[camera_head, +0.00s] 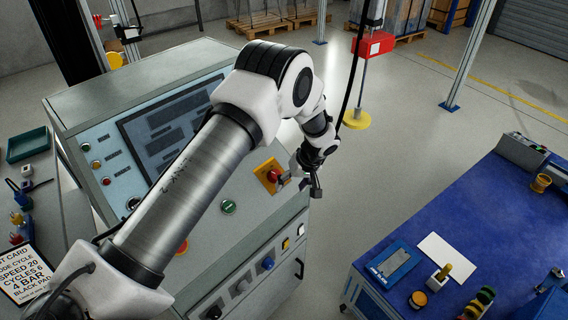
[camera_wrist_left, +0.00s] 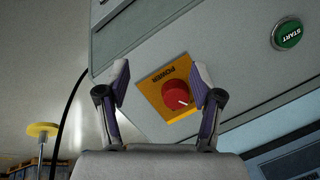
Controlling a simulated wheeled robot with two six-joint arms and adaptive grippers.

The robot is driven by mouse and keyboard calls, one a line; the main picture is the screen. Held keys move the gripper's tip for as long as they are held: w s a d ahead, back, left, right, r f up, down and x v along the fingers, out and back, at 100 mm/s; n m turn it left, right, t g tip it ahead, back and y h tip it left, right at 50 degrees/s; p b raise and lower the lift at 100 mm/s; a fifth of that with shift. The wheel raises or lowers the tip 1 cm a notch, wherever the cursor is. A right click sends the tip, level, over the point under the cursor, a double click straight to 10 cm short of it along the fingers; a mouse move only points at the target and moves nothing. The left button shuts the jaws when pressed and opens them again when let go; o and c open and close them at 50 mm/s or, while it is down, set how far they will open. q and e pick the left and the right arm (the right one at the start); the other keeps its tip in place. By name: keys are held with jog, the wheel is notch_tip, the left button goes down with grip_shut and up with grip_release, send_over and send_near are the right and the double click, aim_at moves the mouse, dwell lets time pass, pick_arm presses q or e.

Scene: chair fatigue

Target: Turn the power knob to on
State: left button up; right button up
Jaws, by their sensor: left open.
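The power knob (camera_head: 273,175) is red and sits on a yellow plate on the sloped face of the grey control cabinet (camera_head: 215,65). In the left wrist view the knob (camera_wrist_left: 175,94) shows a white pointer mark, and the yellow plate (camera_wrist_left: 153,93) reads POWER, upside down. My left gripper (camera_head: 312,188) is just right of the knob in the head view. In the left wrist view its two fingers (camera_wrist_left: 160,85) are apart, on either side of the knob in the picture, with nothing between them; I cannot tell that they touch it. My right gripper is not seen.
A green START button (camera_wrist_left: 288,33) is on the same panel, also in the head view (camera_head: 228,207). A blue-topped bench (camera_head: 470,230) with small parts stands at the right. A red box on a pole (camera_head: 373,46) stands behind. Open floor lies between cabinet and bench.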

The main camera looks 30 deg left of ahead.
aim_at(277, 173)
pick_arm(q)
jog(key=w+a+r+n+y, duration=0.2)
jog(key=w+a+r, duration=0.1)
jog(key=r, duration=0.3)
jog(key=p+x, duration=0.2)
jog(key=x, duration=0.4)
jog(key=shift+w+f+p, duration=0.1)
jog(key=shift+f+p, duration=0.25)
jog(key=shift+a+f, duration=0.1)
jog(key=shift+f, duration=0.1)
jog(key=shift+s+h, duration=0.25)
jog(key=shift+h, duration=0.05)
jog(key=c, duration=1.1)
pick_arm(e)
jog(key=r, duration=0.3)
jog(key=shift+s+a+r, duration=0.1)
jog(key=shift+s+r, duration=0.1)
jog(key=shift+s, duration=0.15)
